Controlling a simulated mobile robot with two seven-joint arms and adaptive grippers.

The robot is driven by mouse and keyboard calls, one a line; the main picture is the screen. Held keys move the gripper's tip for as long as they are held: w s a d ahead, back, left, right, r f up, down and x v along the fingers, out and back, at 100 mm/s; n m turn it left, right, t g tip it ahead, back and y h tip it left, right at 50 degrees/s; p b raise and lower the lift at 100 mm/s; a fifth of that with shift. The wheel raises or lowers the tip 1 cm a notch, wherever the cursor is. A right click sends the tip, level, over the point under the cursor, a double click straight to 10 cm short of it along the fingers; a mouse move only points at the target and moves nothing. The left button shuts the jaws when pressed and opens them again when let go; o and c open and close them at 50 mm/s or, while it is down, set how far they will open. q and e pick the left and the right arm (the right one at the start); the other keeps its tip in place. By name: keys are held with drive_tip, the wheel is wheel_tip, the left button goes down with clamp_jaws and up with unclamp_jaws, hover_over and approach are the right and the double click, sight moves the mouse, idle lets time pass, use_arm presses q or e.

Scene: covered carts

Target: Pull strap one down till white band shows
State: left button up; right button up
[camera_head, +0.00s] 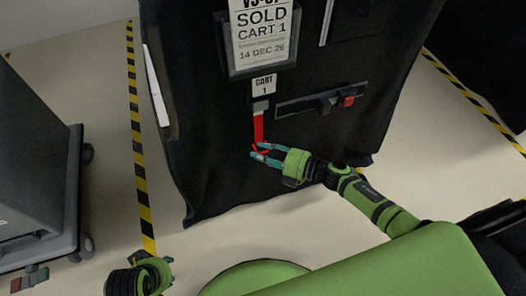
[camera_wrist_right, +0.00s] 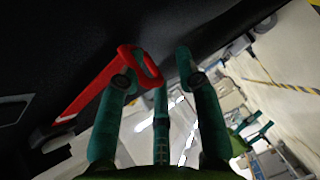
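The red strap (camera_head: 258,127) hangs from a grey buckle (camera_head: 260,105) under the "CART 1" tag (camera_head: 264,84) on the black cover. It ends in a loop, which shows in the right wrist view (camera_wrist_right: 140,62). My right gripper (camera_head: 258,152) is at the strap's lower end, its fingers apart. In the wrist view the loop lies at the left finger's tip, reaching into the gap; the right finger stands clear of it.
A sign reading "SOLD CART 1" (camera_head: 262,38) is above the strap. A dark bar with a red block (camera_head: 348,101) is to its right. A grey wheeled cart (camera_head: 40,170) stands at left. Pale floor (camera_head: 105,80) with yellow-black tape lies around.

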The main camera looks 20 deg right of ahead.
drive_tip(key=v, duration=1.2)
drive_tip(key=shift+w, duration=0.1)
